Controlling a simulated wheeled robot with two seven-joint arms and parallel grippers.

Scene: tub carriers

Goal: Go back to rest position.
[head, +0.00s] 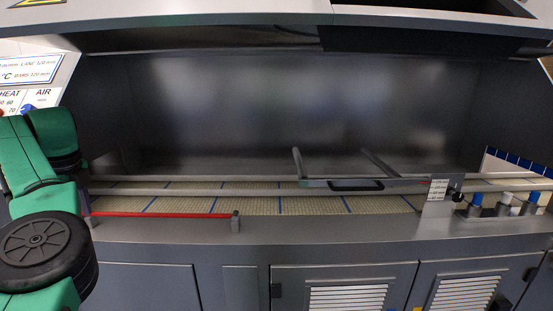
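Neither of my grippers shows in the head view. Green and black links of my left arm stand at the left edge, folded upward in front of the machine. No part of my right arm is in view. No tub or carrier can be made out in either the machine or the space in front of it.
A grey machine with a dark open chamber (240,105) fills the view. Its mesh conveyor (270,205) has blue cross lines, metal rails and a red bar (165,214). A framed gate with a black handle (356,185) stands right of centre. Louvred doors (345,298) are below.

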